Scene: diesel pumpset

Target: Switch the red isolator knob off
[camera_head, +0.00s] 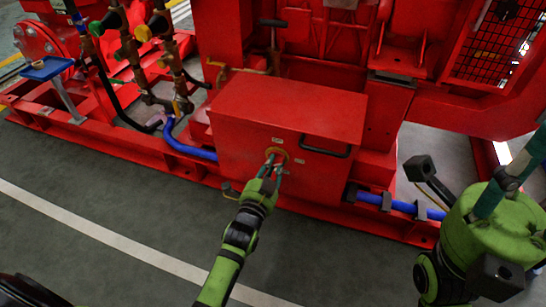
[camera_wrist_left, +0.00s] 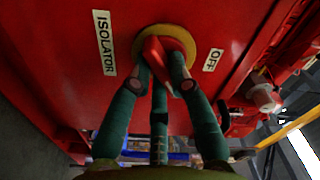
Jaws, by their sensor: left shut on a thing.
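The red isolator knob (camera_wrist_left: 157,55) sits on a round yellow plate (camera_wrist_left: 187,40) on the front of a red box (camera_head: 240,130). An "ISOLATOR" label (camera_wrist_left: 104,43) is on one side of it and an "OFF" label (camera_wrist_left: 212,60) on the other. My left gripper (camera_wrist_left: 160,68) is shut on the knob, its teal fingers on either side of it. In the head view the left gripper (camera_head: 270,166) reaches the yellow plate and hides most of the knob. My right gripper does not show clearly in the head view.
A black handle (camera_head: 326,150) is on the box front, right of the knob. Blue pipes (camera_head: 190,150) run low beside the box. A blue-topped stand (camera_head: 47,69) is at the far left. The grey floor in front is clear.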

